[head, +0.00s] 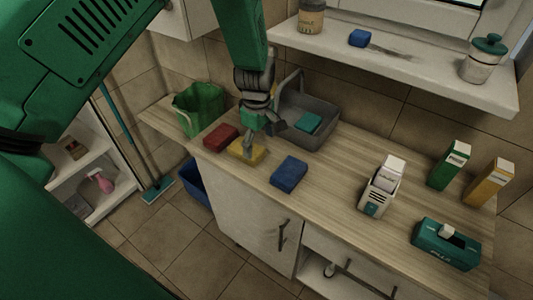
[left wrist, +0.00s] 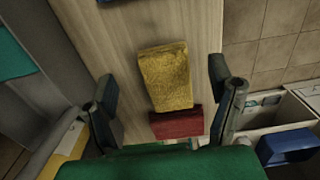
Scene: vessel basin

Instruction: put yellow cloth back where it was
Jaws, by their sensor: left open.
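The yellow cloth (head: 246,151) lies folded on the wooden counter (head: 330,170), between a red cloth (head: 221,137) and a blue cloth (head: 289,174). My left gripper (head: 262,133) is right above the yellow cloth and partly covers it. In the left wrist view the yellow cloth (left wrist: 166,77) lies between the two spread fingers of my left gripper (left wrist: 166,92), with the red cloth (left wrist: 177,122) close beside it. The gripper is open and holds nothing. My right gripper does not show.
A grey basket (head: 318,104) with a teal cloth (head: 308,122) stands close behind the gripper. A green bucket (head: 200,108) stands left. A white-and-teal container (head: 381,185), two boxes (head: 449,164) and a teal box (head: 446,243) stand right. A shelf (head: 420,75) overhangs the back.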

